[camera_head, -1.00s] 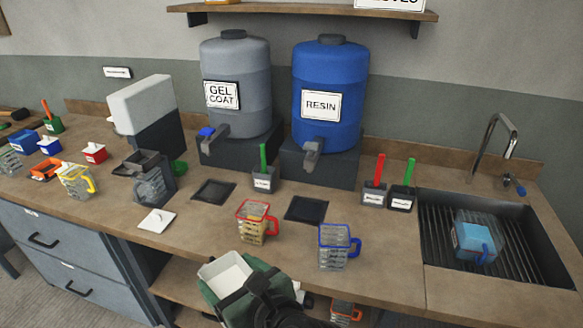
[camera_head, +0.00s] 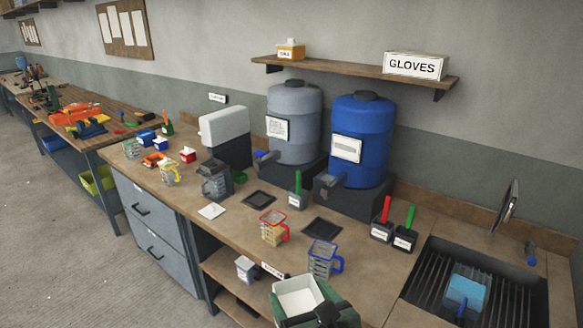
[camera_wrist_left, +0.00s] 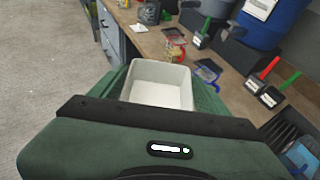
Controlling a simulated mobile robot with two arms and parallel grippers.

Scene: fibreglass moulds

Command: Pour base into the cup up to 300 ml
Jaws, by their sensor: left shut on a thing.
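My left gripper (camera_head: 312,309), green and black, is shut on a white square open-topped tub (camera_head: 298,294), held in front of the counter's near edge. In the left wrist view the tub (camera_wrist_left: 158,84) sits between the green fingers; its inside looks pale, and I cannot tell how full it is. A clear measuring cup with a red handle (camera_head: 272,228) stands on the counter with yellowish contents. A clear cup with a blue handle (camera_head: 322,260) stands to its right, nearer the tub. My right gripper is out of view.
The grey gel coat drum (camera_head: 293,125) and blue resin drum (camera_head: 361,140) stand on dark stands at the back. Dark square pads (camera_head: 260,199) lie before them. Green- and red-handled tools stand in dark holders (camera_head: 382,230). A sink (camera_head: 420,290) holding a blue item lies right.

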